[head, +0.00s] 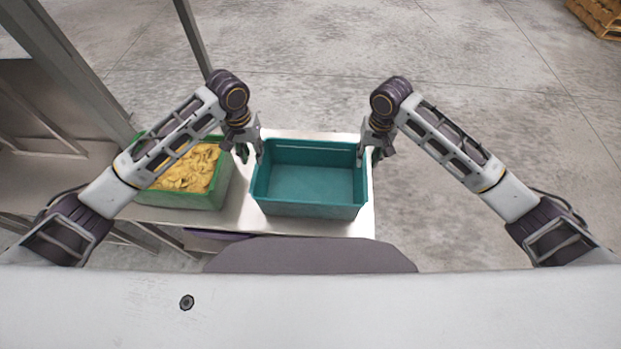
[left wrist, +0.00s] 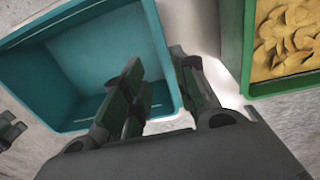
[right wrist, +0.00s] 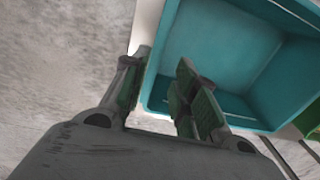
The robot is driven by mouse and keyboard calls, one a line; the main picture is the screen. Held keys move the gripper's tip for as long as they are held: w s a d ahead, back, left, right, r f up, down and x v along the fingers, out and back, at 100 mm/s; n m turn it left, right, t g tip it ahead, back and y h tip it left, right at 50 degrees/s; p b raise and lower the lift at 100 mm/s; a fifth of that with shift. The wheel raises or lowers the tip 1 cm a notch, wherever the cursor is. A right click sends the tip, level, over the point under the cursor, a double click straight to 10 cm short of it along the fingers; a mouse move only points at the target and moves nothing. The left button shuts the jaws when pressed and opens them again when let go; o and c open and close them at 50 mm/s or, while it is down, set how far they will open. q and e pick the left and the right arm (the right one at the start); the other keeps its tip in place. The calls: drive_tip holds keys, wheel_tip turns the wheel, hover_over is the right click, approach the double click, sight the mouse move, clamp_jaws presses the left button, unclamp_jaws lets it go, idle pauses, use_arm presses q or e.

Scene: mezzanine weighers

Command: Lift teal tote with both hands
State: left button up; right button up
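The teal tote (head: 308,210) is empty and sits upright on a light metal table. My left gripper (head: 252,150) is at its left wall. In the left wrist view, one finger of this gripper (left wrist: 158,68) is over the inside of the tote (left wrist: 95,55) and the other is outside, with a gap between them. My right gripper (head: 370,153) is at the right wall. In the right wrist view, the fingers of this gripper (right wrist: 157,68) likewise stand apart on either side of the tote's (right wrist: 215,45) rim. Whether any finger touches the wall is unclear.
A green bin (head: 185,201) full of yellow pieces stands close left of the tote; it also shows in the left wrist view (left wrist: 235,45). The table (head: 236,208) ends just right of the tote. Posts rise at the left. A wooden pallet (head: 600,15) lies far right. The floor beyond is clear.

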sight(264, 185)
use_arm(q)
drive_tip(key=shift+s+r, duration=0.1)
drive_tip(key=shift+s, duration=0.05)
use_arm(e)
drive_tip(key=shift+s, duration=0.15)
